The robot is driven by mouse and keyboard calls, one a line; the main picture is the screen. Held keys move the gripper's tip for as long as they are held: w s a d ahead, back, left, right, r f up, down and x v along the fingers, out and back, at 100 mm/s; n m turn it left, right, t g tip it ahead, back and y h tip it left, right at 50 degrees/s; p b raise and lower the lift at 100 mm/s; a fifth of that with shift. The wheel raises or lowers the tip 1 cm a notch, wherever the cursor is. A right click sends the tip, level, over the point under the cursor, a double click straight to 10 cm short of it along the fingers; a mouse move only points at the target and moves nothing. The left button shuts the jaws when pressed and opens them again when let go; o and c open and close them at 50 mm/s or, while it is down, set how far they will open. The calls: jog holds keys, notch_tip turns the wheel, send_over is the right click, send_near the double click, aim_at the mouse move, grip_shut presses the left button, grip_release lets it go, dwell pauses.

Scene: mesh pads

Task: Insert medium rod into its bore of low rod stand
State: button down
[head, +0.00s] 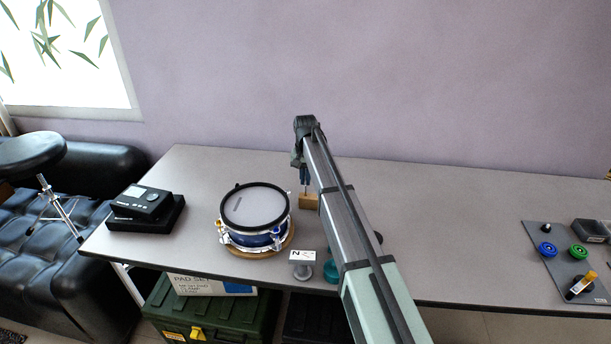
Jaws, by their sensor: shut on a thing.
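My arm reaches over the table from the front, and my gripper (304,181) points down near the table's middle. It is shut on a thin rod, which I take to be the medium rod; little of it shows at this size. A small tan block (309,202), likely the low rod stand, sits on the table right below the gripper. My arm covers its right side. Its bores are too small to make out, and I cannot tell whether the rod's lower end is in a bore, touching the block or above it.
A snare drum (254,207) stands left of the block on the grey table (190,182). A small white-topped item (302,257) and a teal round item (332,269) are in front. A black device (143,203) lies far left, a grey panel (545,265) with knobs far right.

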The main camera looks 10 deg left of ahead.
jog(key=shift+f, duration=1.65)
jog(key=c, duration=1.1)
grip_release()
jog(key=shift+c, duration=0.2)
notch_tip(320, 180, up, 14)
jog(key=shift+f, duration=0.15)
